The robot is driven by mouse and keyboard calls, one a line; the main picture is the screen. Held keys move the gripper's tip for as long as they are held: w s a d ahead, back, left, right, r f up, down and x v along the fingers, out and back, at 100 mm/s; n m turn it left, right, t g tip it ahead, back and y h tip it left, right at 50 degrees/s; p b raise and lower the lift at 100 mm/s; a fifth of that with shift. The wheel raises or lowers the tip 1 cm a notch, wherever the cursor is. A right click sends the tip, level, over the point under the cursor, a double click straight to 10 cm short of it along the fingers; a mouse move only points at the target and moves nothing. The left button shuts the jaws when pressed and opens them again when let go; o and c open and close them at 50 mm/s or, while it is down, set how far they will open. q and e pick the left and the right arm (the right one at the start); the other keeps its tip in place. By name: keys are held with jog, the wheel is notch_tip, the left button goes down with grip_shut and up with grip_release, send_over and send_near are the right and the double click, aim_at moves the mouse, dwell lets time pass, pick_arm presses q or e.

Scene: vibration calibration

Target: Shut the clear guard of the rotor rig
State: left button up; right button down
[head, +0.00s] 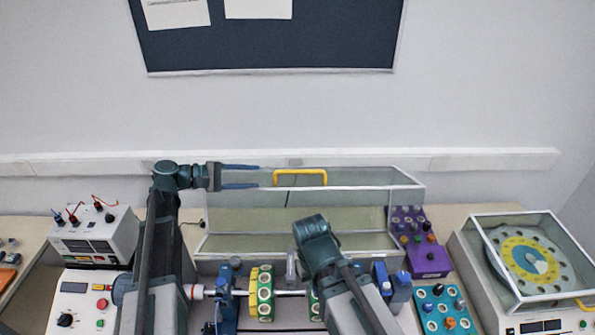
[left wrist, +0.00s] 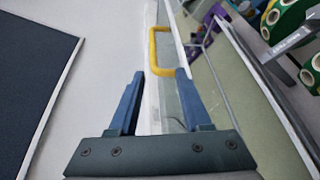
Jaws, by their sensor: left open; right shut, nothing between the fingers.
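The clear guard (head: 350,179) of the rotor rig stands raised at the back of the rig, white-framed, with a yellow handle (head: 300,172) on its upper edge. My left gripper (head: 258,176) is open, to the left of the handle and pointing at it. In the left wrist view the yellow handle (left wrist: 154,50) lies just beyond the fingertips, with the guard's white edge running between the fingers; contact cannot be told. The rotor's green and yellow discs (head: 265,293) are uncovered. My right arm stands over the rig's middle; its fingers are not visible.
A white meter box (head: 97,232) with leads stands at the left. A purple box (head: 428,258) and a teal knob panel (head: 441,309) stand right of the rig. Further right is a clear-lidded case with a yellow dial (head: 527,254). A wall is close behind the guard.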

aim_at(287, 172)
pick_arm(q)
jog(key=shift+w+r, duration=0.35)
jog(key=shift+w, duration=0.05)
jog(key=shift+w+d+f, duration=0.1)
jog(key=shift+d, duration=0.25)
jog(key=b+x, duration=0.3)
jog(key=x, duration=1)
jog(key=shift+w+r, duration=0.1)
jog(key=shift+r, duration=0.1)
pick_arm(e)
jog(key=f, duration=0.3)
jog(key=shift+w+d, duration=0.1)
jog(key=shift+d, duration=0.25)
pick_arm(q)
grip_shut()
